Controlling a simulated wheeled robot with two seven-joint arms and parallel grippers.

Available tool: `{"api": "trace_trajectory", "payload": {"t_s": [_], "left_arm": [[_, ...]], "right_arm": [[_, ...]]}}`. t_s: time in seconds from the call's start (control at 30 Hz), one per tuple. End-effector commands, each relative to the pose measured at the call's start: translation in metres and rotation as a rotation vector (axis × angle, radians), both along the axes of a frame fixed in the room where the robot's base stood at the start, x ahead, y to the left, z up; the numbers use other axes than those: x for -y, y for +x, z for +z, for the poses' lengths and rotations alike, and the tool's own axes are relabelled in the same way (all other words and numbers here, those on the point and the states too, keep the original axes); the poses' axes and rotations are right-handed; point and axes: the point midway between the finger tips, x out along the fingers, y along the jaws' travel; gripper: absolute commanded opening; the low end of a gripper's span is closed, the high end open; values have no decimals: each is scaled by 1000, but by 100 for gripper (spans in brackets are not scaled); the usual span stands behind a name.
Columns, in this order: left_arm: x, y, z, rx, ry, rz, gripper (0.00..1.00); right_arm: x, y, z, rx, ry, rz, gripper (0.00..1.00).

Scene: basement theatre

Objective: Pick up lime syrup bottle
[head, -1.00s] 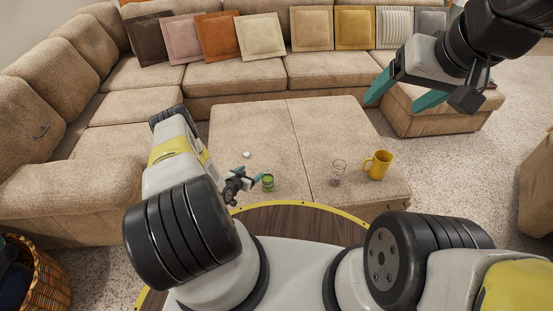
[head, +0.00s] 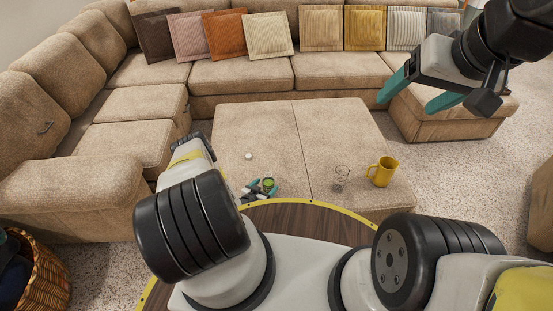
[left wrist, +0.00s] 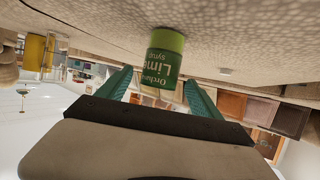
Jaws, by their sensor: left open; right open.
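The lime syrup bottle (head: 268,184) is a small green can-like bottle on the near edge of the beige ottoman. In the left wrist view the bottle (left wrist: 161,65) appears upside down, with its "Lime" label facing the camera. My left gripper (head: 262,188) is low beside the bottle. Its teal fingers (left wrist: 160,88) are open, one on each side of the bottle in the wrist picture; I cannot tell whether they touch it. My right gripper (head: 418,98) is open and empty, raised in the air at the upper right.
The ottoman (head: 290,130) also holds a clear glass (head: 341,178), a yellow mug (head: 382,171) to the bottle's right, and a small white object (head: 248,156) behind it. A sectional sofa (head: 240,75) surrounds it. A wicker basket (head: 48,275) stands at lower left.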

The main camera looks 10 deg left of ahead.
Motion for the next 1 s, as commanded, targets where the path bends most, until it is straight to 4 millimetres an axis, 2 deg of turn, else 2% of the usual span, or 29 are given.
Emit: {"api": "trace_trajectory", "payload": {"t_s": [0.4, 0.73, 0.77, 1.0], "left_arm": [[15, 47, -21, 1, 2, -1, 75], [16, 54, -23, -1, 2, 1, 75], [16, 54, -23, -1, 2, 1, 71], [16, 53, -23, -1, 2, 1, 24]], "right_arm": [[0, 0, 0, 0, 0, 0, 75], [0, 0, 0, 0, 0, 0, 75], [0, 0, 0, 0, 0, 0, 75], [0, 0, 0, 0, 0, 0, 75]]}}
